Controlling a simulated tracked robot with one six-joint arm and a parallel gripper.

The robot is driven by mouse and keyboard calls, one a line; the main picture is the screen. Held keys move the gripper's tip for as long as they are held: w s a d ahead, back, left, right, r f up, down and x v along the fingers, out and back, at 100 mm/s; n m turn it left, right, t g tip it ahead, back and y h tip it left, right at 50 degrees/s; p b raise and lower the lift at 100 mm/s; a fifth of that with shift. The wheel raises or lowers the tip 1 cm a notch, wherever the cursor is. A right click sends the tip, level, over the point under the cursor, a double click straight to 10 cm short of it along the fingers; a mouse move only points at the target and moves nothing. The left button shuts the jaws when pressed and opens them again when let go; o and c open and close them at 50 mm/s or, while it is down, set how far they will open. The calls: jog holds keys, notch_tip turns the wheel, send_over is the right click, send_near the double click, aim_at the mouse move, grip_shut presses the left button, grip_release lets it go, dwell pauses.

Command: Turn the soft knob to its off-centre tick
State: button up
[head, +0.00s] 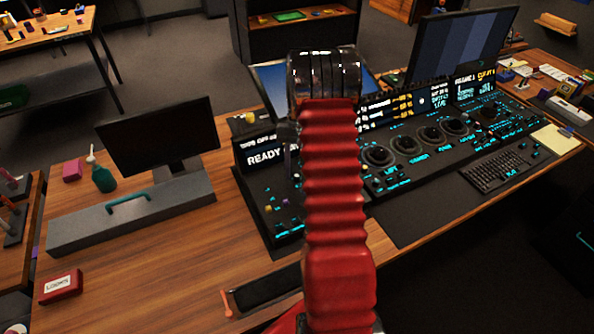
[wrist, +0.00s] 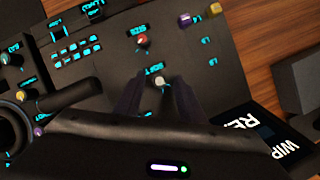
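A small pale grey knob (wrist: 160,82) stands on the black control panel (wrist: 112,50) in the wrist view. Glowing cyan lettering beside it looks like SOFT, but it is blurred. My gripper (wrist: 158,85) is open, with one dark finger on each side of this knob in the picture. I cannot tell whether the fingers touch it or how far above the panel they are. The knob's pointer and the ticks are too small to read.
A red knob (wrist: 143,41) sits close by on the panel. A purple knob (wrist: 185,20) and a yellow knob (wrist: 215,8) are near the panel edge. A trackball ring (wrist: 13,125) is at far left. A lit READY display (head: 264,155) borders the panel.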

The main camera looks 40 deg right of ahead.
jog(key=v, duration=1.3)
jog(key=shift+r, duration=0.3)
jog(key=x, duration=0.4)
jog(key=s+a+r+n+t+h, duration=0.1)
jog(key=s+a+r+n+t, duration=0.2)
jog(key=a, duration=0.8)
jog(key=s+a+r+n+t+h, duration=0.1)
jog(key=s+a+r+n+t, duration=0.2)
jog(key=s+a+r, duration=0.5)
jog(key=s+a+r+n+t+h, duration=0.1)
jog(key=s+a+r, duration=0.4)
jog(key=a, duration=1.1)
jog(key=s+n+t, duration=0.1)
jog(key=s+n, duration=0.1)
jog(key=s, duration=0.1)
jog(key=shift+s+r+t, duration=0.25)
jog(key=shift+r+t, duration=0.05)
jog(key=shift+t, duration=0.1)
jog(key=shift+c, duration=0.6)
